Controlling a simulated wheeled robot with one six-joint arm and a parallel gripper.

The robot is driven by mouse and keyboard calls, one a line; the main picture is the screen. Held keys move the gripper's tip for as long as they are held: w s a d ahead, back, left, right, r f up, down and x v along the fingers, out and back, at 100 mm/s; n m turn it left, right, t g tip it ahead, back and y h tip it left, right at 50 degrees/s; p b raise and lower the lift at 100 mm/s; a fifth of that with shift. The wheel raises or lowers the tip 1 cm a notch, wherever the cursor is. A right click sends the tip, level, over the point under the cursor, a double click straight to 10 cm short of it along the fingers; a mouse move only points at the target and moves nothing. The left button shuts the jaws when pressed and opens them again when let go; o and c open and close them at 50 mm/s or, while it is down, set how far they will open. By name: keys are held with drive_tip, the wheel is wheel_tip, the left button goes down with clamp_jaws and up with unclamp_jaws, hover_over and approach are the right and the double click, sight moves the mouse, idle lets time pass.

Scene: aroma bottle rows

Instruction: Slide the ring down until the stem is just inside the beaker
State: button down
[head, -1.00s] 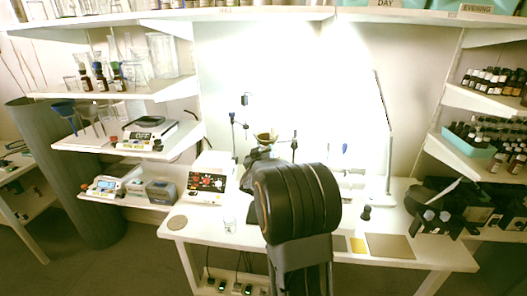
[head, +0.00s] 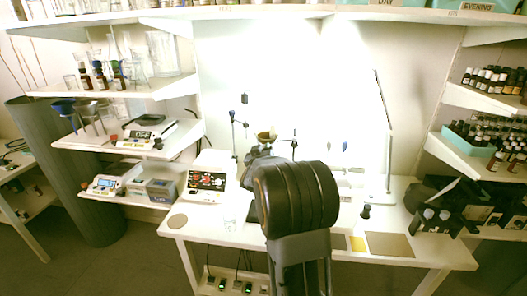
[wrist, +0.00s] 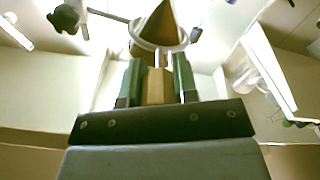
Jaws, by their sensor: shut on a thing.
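The ring (wrist: 183,42) is pale and holds a brown funnel (wrist: 160,18) at the top of the wrist view. In the head view the amber funnel (head: 266,135) shows just above my gripper (wrist: 160,68). My gripper's green fingers are shut on a tan piece (wrist: 155,86) just below the ring in the wrist picture; this looks like the ring's handle. In the head view my arm hides the fingers and the space under the funnel. I cannot see the funnel's stem.
A white device with red knobs (head: 207,180) stands left of the arm. A flat round disc (head: 178,221) lies at the table's left front. A brown board (head: 390,244) and a small dark bottle (head: 366,211) are at right. Shelves flank the table.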

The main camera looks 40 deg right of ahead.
wheel_tip(320, 180, down, 16)
drive_tip(key=b, duration=1.4)
drive_tip(key=shift+f, duration=0.15)
drive_tip(key=c, duration=0.9)
unclamp_jaws()
drive_tip(key=v, duration=1.4)
drive_tip(key=shift+d, duration=0.1)
